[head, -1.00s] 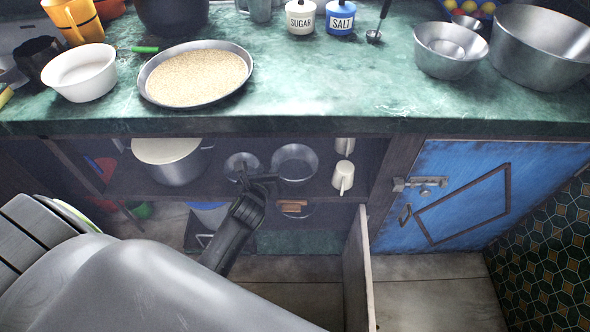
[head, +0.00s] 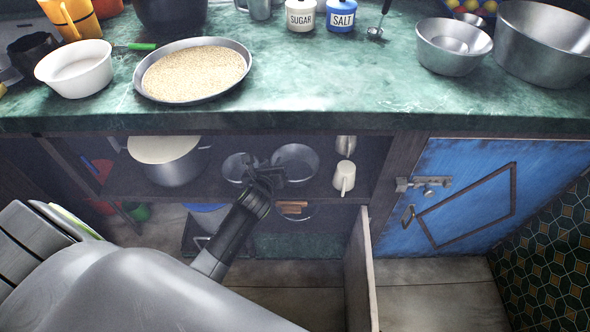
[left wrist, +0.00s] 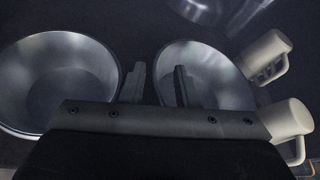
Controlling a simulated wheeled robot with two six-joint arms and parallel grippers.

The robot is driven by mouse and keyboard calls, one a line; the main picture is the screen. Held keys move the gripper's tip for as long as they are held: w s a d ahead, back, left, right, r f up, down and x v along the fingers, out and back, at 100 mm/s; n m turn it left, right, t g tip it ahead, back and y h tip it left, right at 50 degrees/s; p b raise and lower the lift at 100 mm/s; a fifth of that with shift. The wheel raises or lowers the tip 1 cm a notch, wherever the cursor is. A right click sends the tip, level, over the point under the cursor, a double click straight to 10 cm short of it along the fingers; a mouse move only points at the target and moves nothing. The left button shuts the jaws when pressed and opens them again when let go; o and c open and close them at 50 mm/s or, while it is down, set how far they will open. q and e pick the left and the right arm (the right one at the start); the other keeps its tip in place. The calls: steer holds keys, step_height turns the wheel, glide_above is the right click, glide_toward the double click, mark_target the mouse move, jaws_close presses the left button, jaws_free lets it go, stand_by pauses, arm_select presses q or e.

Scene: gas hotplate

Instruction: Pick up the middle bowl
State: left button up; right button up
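Two round metal bowls sit on the shelf under the counter. The left bowl (head: 236,166) is partly behind my gripper, and the right bowl (head: 298,157) is beside it. Both show in the left wrist view, the left bowl (left wrist: 45,85) and the right bowl (left wrist: 205,65). Which one is the middle bowl I cannot tell for sure. My left gripper (head: 264,165) is open and empty at the gap between them. In the left wrist view, one finger of my left gripper (left wrist: 158,82) shows between the bowls, the other over the right bowl's near-left side. Contact cannot be told.
A large pot (head: 172,172) stands left on the shelf. A cream mug (head: 344,177) stands to the right, and a second cream mug (left wrist: 262,55) shows in the wrist view. The counter edge (head: 290,122) is above the shelf. An open door panel (head: 360,270) stands at the right.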

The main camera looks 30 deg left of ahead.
arm_select(q)
steer(key=shift+c, duration=0.3)
jaws_close()
steer(key=shift+r, duration=0.1)
